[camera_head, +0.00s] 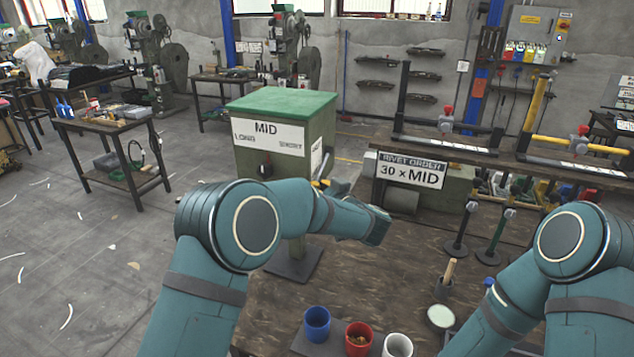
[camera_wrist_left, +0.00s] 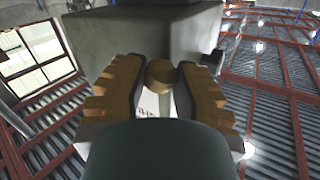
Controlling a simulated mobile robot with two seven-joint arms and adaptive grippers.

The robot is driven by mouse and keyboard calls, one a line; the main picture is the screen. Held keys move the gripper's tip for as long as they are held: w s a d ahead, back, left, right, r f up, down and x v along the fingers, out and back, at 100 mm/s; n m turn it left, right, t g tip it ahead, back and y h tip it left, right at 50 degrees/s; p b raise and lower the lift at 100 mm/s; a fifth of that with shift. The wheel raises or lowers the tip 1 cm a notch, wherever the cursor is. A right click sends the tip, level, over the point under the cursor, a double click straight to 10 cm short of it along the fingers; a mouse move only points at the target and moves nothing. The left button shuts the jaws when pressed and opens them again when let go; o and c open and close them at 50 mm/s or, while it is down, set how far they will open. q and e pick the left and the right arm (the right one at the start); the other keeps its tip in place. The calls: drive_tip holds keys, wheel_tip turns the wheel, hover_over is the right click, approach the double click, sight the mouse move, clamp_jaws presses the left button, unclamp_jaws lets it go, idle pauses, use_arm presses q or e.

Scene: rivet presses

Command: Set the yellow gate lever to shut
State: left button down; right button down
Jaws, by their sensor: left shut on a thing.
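A box with a green top (camera_head: 283,105) stands on a post, with signs MID, LONG and SHORT on its front and a dark knob below them. A small yellow piece, apparently the gate lever (camera_head: 321,183), shows low at its right side, partly hidden by my left arm. In the left wrist view my left gripper (camera_wrist_left: 160,75) is shut on the rounded yellow end of the lever (camera_wrist_left: 159,71), close under the grey box (camera_wrist_left: 150,40). I cannot tell which setting the lever is at. My right gripper is out of view; only its arm shows.
A sign reading RIVET ORDER 30 x MID (camera_head: 411,172) stands right of the box. Blue (camera_head: 317,322), red (camera_head: 359,338) and white (camera_head: 397,346) cups stand at the bench front. Several upright dark stands fill the right side.

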sight(307, 167)
use_arm(q)
drive_tip(key=r+p, duration=0.2)
drive_tip(key=r, duration=0.1)
drive_tip(key=s+r+p, duration=0.1)
drive_tip(key=shift+a+r, duration=0.2)
drive_tip(key=shift+a, duration=0.05)
drive_tip(key=shift+r+p, duration=0.55)
drive_tip(key=shift+r, duration=0.15)
drive_tip(key=c, duration=0.6)
unclamp_jaws()
drive_tip(key=shift+c, duration=0.2)
drive_tip(key=v, duration=1.2)
